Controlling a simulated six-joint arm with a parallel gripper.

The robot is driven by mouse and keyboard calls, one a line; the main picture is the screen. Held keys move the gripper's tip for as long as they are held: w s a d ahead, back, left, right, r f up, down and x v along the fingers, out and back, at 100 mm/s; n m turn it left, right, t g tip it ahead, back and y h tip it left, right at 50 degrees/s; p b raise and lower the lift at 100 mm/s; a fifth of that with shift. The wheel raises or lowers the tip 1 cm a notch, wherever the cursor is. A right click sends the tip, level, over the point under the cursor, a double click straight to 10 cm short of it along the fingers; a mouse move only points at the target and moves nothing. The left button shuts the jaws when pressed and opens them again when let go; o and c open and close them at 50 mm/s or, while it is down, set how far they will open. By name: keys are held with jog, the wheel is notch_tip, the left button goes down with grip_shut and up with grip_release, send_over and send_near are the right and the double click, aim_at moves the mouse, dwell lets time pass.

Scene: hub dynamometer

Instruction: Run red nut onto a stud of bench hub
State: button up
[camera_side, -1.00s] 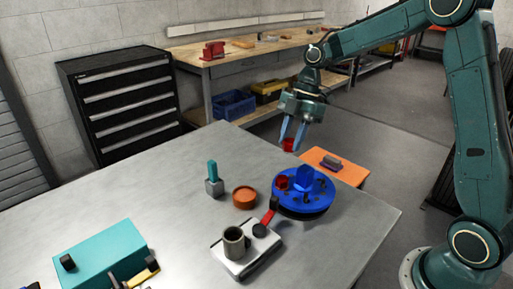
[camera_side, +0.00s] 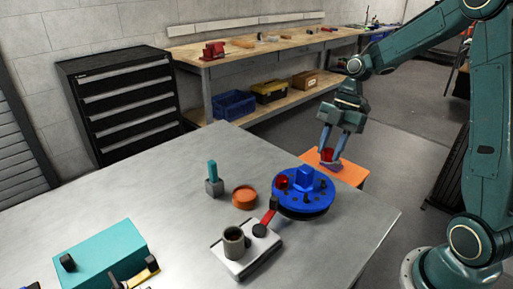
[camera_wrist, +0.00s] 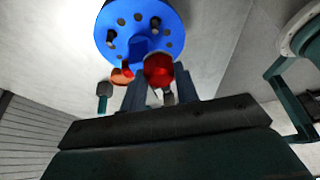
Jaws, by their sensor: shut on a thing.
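The blue bench hub (camera_side: 303,187) lies on the metal table, a round disc with a raised blue centre, holes and dark studs. A red nut (camera_side: 281,182) sits at its left edge. My gripper (camera_side: 327,152) is shut on another red nut (camera_side: 327,155), held in the air behind and to the right of the hub, clear of it. In the wrist view the held red nut (camera_wrist: 158,70) is between the blue-grey fingers, with the hub (camera_wrist: 150,20) beyond it. The red nut on the hub (camera_wrist: 127,72) shows partly behind. The fingertips' exact contact is hard to make out.
An orange stand (camera_side: 345,168) is behind the hub. An orange round dish (camera_side: 244,197), a teal-handled tool (camera_side: 213,178), a white device with a grey cup (camera_side: 236,244) and red-black lever, and a teal box (camera_side: 104,257) stand on the table. The middle left of the table is clear.

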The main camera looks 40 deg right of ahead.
send_over(323, 180)
jog(key=d, duration=0.1)
jog(key=shift+f, duration=2.65)
jog(key=shift+f, duration=1.3)
jog(key=o, duration=1.2)
jog(key=shift+d+r, duration=0.1)
jog(key=shift+r, duration=0.05)
jog(key=v, duration=1.3)
jog(key=shift+d+r, duration=0.15)
jog(key=shift+r, duration=0.05)
